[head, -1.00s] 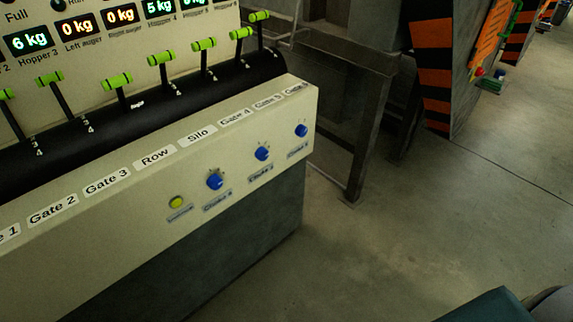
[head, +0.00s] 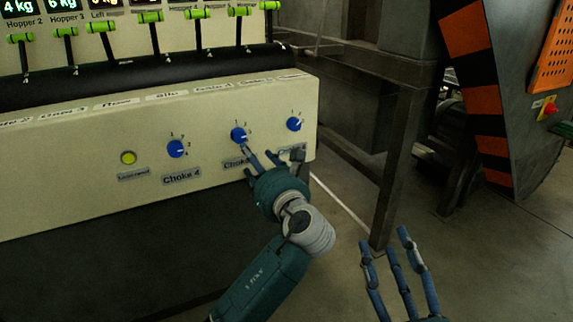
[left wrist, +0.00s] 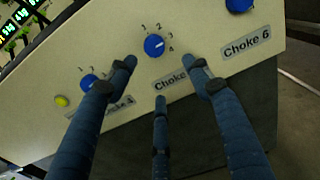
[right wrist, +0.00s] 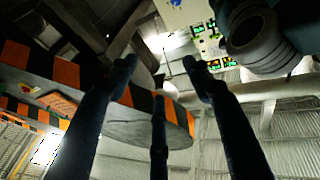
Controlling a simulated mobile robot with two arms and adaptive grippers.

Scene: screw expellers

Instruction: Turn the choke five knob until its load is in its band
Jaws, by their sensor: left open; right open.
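The choke five knob (head: 239,134) is a blue dial on the cream panel, with numbers 1 to 4 around it. It also shows in the left wrist view (left wrist: 154,45), its white mark toward the right, near 3. Its label (left wrist: 171,82) is partly covered by a finger. My left gripper (head: 258,158) is open just below the knob, fingers toward the panel. The fingertips look apart from the knob, with nothing between them. My right gripper (head: 392,250) is open and empty, away from the panel at lower right. No choke five load readout is legible.
The choke four knob (head: 176,149) and a yellow button (head: 128,158) are left of it, the choke six knob (head: 294,124) right. Green-handled levers (head: 150,17) line the ledge above. A metal post (head: 396,160) and a striped machine (head: 480,90) stand right.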

